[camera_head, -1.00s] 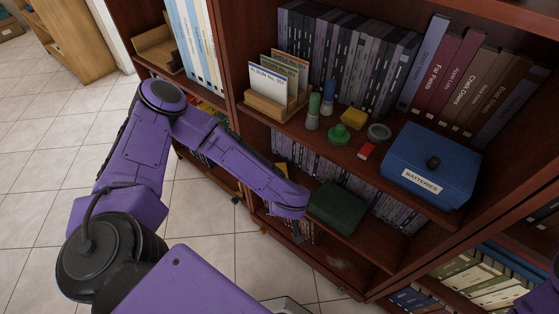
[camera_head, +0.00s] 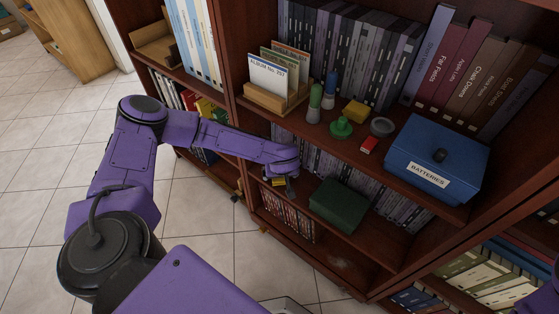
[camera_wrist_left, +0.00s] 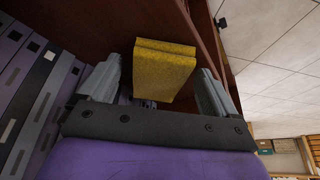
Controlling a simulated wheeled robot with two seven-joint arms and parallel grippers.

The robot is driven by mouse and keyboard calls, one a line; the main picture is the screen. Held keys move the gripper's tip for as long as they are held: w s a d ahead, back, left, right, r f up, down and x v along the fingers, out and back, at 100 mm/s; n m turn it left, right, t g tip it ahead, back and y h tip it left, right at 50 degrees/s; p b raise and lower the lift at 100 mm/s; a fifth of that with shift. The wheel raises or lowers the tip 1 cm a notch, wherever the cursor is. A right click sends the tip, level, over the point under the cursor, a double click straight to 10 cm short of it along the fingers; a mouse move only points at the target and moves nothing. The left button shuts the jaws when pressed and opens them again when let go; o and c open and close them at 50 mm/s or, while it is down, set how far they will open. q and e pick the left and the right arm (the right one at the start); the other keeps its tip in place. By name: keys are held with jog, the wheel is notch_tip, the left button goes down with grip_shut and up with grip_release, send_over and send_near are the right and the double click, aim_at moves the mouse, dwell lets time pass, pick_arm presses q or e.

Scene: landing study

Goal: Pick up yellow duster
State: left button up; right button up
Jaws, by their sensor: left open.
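A yellow duster, a flat block (camera_wrist_left: 165,72), sits between the two fingers of my left gripper (camera_wrist_left: 163,66) in the left wrist view. Gaps show on both sides of it, so the fingers are open around it and do not grip it. In the head view, a small yellow patch (camera_head: 278,182) of it shows on the lower shelf beside my left gripper (camera_head: 289,187), partly hidden by the wrist. My right gripper is out of view.
Another yellow block (camera_head: 354,112) lies on the shelf above, near a green knob-shaped item (camera_head: 341,128) and a blue batteries box (camera_head: 437,160). A dark green box (camera_head: 338,205) stands right of my left gripper. Purple-grey book spines (camera_wrist_left: 40,95) are close on its left in the wrist view.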

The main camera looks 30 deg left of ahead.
pick_arm(q)
jog(key=c, duration=1.1)
jog(key=shift+c, duration=0.2)
jog(key=shift+r, duration=0.45)
jog(key=p+v, duration=0.1)
jog(key=v, duration=0.2)
jog(key=shift+w+a+r+p, duration=0.1)
jog(key=shift+w+a+p, duration=0.15)
jog(key=shift+p, duration=0.15)
jog(key=s+d+p, duration=0.1)
jog(key=s+d, duration=1)
jog(key=s, duration=0.2)
jog(key=shift+s+d, duration=0.25)
